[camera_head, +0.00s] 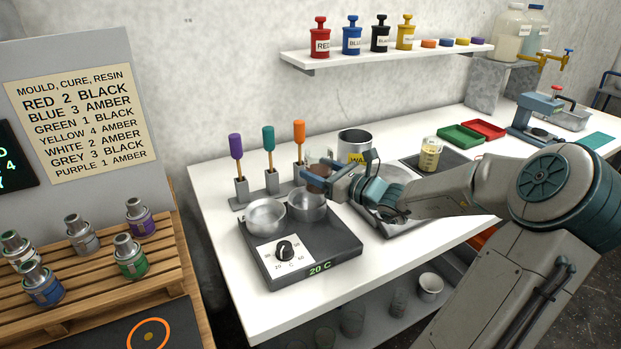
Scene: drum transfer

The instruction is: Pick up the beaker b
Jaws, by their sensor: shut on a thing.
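My gripper (317,185) is above the right metal pot (306,208) on the hot plate, close to its rim. It is shut on a small, partly see-through vessel, apparently a beaker (319,159), with a brownish tint. The gripper hides its lower part, and no letter on it can be read. Another glass beaker (430,155) with yellow contents stands on a dark pad at the right, apart from my gripper. I cannot tell from any marking which one is beaker b.
The hot plate (330,249) reads 20 C and also bears a left metal pot (265,215). Three coloured-handled tools stand in a rack (271,183) behind. A metal can (354,142) stands near my gripper. Green (459,136) and red (484,129) trays lie right.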

